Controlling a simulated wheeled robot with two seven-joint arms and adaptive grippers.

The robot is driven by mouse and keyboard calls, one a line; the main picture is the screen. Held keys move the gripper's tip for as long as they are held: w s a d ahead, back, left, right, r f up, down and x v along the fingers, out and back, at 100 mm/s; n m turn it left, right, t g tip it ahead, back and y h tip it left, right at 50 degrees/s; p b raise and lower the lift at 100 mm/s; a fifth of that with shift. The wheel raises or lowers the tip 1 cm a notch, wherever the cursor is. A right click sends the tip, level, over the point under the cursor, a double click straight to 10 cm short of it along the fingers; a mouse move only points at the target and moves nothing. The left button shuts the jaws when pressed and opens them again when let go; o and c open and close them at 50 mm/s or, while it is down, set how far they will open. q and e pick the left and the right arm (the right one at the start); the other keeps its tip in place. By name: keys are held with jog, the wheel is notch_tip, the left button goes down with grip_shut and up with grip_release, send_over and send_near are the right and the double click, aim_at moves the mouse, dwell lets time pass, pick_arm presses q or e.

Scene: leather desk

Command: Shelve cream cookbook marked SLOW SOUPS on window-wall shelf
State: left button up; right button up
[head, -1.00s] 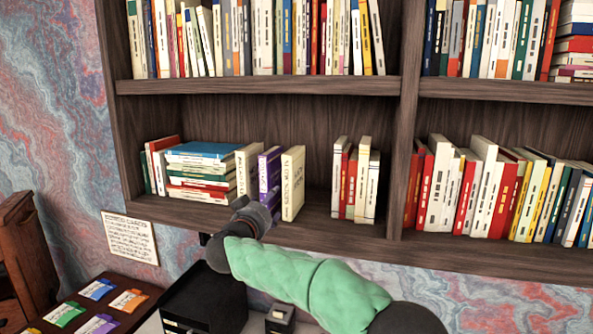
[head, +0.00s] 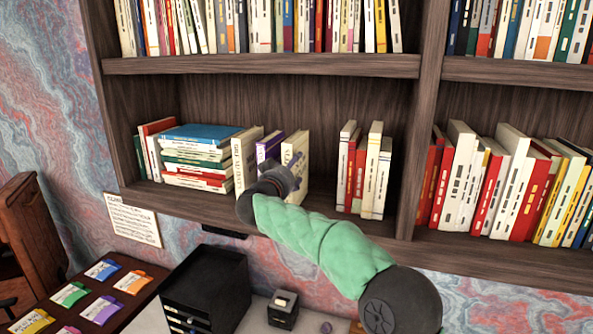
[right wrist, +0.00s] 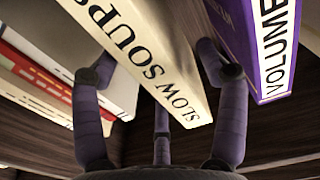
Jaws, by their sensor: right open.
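The cream cookbook marked SLOW SOUPS (head: 297,147) stands upright on the lower shelf (head: 218,207) of the window-wall bookcase, just right of a purple book (head: 268,148). It also shows in the right wrist view (right wrist: 150,62), where its title is readable. My right gripper (head: 288,172) is open at the front of the cookbook and covers part of its spine. In the right wrist view its fingers (right wrist: 157,75) lie on both sides of the cookbook's spine; one is near the purple book (right wrist: 262,45). I cannot tell whether they touch. My left gripper is not in view.
Left of the purple book are a cream book (head: 245,158) and a flat stack (head: 198,160). Right of the cookbook is a gap, then several upright red and cream books (head: 362,170). Below stand a black drawer unit (head: 207,290) and a small black box (head: 283,309).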

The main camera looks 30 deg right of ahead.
aim_at(297, 162)
jog(key=x, duration=0.2)
jog(key=p+x, duration=0.1)
jog(key=x, duration=0.2)
jog(key=shift+f+p, duration=0.2)
jog(key=shift+p, duration=0.1)
jog(key=shift+s+a+r, duration=0.1)
jog(key=shift+s+a, duration=0.05)
jog(key=shift+c, duration=0.3)
grip_shut()
jog(key=shift+r, duration=0.1)
